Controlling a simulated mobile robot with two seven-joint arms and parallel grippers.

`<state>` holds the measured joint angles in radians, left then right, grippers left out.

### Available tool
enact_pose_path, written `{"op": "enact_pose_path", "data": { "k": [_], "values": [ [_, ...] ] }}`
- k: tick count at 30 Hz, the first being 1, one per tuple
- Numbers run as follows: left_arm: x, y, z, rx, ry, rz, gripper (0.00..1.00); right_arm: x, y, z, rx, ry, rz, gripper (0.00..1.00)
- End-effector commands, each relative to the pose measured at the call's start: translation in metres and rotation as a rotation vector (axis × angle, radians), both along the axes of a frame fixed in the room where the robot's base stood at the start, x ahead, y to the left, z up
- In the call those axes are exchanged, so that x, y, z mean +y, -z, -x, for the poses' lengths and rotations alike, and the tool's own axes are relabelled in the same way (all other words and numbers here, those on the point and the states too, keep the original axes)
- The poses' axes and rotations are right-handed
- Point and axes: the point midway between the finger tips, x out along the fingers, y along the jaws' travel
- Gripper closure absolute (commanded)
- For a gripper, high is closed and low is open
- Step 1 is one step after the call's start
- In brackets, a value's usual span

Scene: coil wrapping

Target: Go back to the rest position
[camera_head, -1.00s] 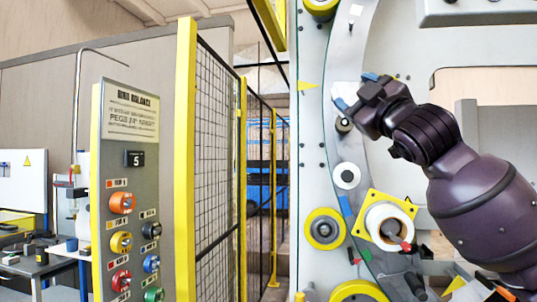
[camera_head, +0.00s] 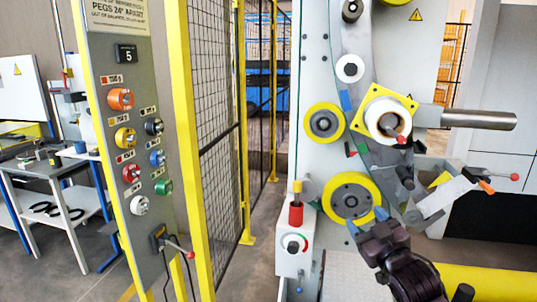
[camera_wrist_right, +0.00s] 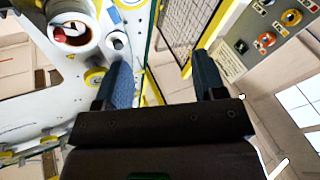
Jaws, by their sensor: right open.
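My right gripper (camera_head: 366,220) is low in front of the wrapping machine (camera_head: 310,85) in the head view, its blue fingertips spread near the big yellow roller (camera_head: 351,199). In the right wrist view the two blue fingers of the gripper (camera_wrist_right: 164,76) stand wide apart with nothing between them. Whether the fingertips touch the machine cannot be told. My left gripper is not in view.
A white spool on a yellow plate (camera_head: 409,104) sits above my right gripper, with a metal shaft (camera_head: 480,119) to its right. A control panel (camera_head: 136,80) with coloured knobs and a yellow-framed mesh fence (camera_head: 213,110) stand on the left. A work table (camera_head: 45,172) is behind.

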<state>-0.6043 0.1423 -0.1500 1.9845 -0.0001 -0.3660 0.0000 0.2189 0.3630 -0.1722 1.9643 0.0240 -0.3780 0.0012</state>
Motion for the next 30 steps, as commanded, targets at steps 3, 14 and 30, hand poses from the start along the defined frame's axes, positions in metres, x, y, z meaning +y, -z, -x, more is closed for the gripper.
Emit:
{"op": "enact_pose_path", "data": {
  "k": [3,14,30],
  "values": [
    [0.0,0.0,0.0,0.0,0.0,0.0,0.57,-0.01,0.059,0.027,0.097,0.034,-0.036,0.36],
    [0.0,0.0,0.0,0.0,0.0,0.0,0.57,-0.037,0.213,0.136,0.406,0.158,-0.133,0.36],
    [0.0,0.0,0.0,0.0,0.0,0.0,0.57,-0.057,0.331,0.291,0.725,0.301,-0.199,0.36]
  ]
}}
